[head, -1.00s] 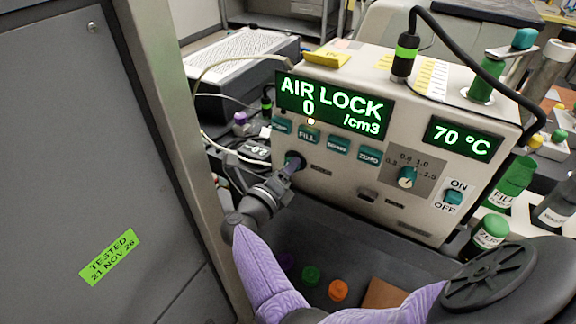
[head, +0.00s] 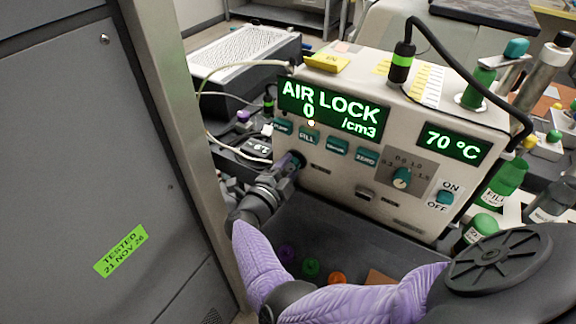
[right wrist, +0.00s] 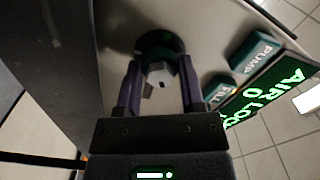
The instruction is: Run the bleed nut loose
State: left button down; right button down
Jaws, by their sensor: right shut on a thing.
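The classifier's cream front panel (head: 330,185) shows AIR LOCK, 0 /cm3 and 70 °C. My right gripper (head: 293,163) reaches the panel below the FILL button. In the head view the fingers hide the nut. How far it has turned cannot be told. My left gripper is not in view.
A grey cabinet (head: 80,190) stands close on the left. Teal buttons (head: 308,136) sit just above my gripper. Green bottles (head: 500,185) stand to the right. Several coloured caps (head: 311,267) lie on the dark surface below the panel. Cables (head: 205,118) run behind on the left.

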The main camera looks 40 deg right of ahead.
jog(key=n+p, duration=0.1)
jog(key=n, duration=0.3)
jog(key=shift+d+r, duration=0.1)
jog(key=shift+r, duration=0.05)
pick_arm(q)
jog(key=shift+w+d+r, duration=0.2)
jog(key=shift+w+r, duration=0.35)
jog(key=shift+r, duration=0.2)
pick_arm(e)
jog(key=shift+n, duration=1.8)
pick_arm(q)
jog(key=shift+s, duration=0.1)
pick_arm(e)
jog(key=c, duration=0.6)
grip_release()
jog(key=o, duration=0.4)
jog(key=shift+d, duration=0.1)
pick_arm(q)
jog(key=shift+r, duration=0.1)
pick_arm(e)
jog(key=shift+f, duration=0.2)
